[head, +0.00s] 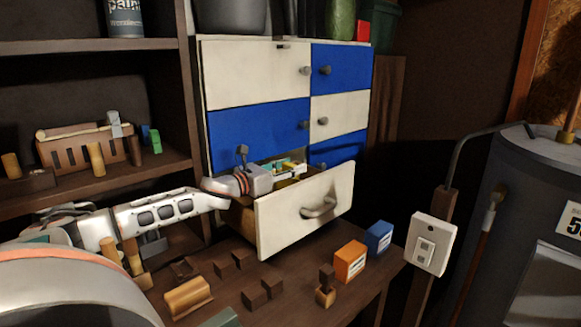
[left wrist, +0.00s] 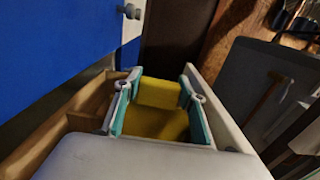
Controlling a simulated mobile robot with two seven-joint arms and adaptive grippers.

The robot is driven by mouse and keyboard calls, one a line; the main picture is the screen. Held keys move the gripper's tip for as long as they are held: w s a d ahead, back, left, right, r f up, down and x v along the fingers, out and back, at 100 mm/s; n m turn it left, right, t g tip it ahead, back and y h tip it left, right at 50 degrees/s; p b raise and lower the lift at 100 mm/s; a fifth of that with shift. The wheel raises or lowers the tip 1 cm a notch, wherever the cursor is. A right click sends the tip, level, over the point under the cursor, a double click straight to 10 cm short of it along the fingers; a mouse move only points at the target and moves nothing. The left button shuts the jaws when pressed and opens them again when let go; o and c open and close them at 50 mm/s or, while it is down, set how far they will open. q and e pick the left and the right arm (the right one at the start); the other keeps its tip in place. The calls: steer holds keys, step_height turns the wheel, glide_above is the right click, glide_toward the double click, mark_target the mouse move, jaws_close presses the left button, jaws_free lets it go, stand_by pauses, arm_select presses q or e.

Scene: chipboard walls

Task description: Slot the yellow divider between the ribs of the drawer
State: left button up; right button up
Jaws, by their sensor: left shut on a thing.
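The drawer (head: 305,212) is pulled out of the blue and white cabinet, its pale front facing me. My left gripper (head: 287,169) is over the drawer opening, behind the front panel. In the left wrist view its teal-padded fingers (left wrist: 158,92) are shut on the yellow divider (left wrist: 160,93), one finger at each side. A little yellow of the divider also shows in the head view. The drawer's wooden wall (left wrist: 48,140) is left of the fingers and the pale front is right. The ribs and the divider's lower edge are hidden; I cannot tell whether it sits between ribs. My right gripper is not in view.
Below the drawer, the bench holds several dark wooden blocks (head: 262,292), an orange box (head: 350,261) and a blue box (head: 378,237). A shelf unit (head: 95,185) stands left. A grey tank (head: 510,220) stands right.

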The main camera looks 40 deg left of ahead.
mark_target(290, 180)
arm_select(q)
steer(key=shift+d+f+b, duration=0.1)
steer(key=shift+f+b, duration=0.4)
steer(key=shift+f, duration=0.8)
steer(key=shift+f+b, duration=0.2)
steer(key=shift+b, duration=0.15)
steer(key=shift+f+b, duration=0.3)
steer(key=shift+f, duration=0.4)
steer(key=o, duration=1.6)
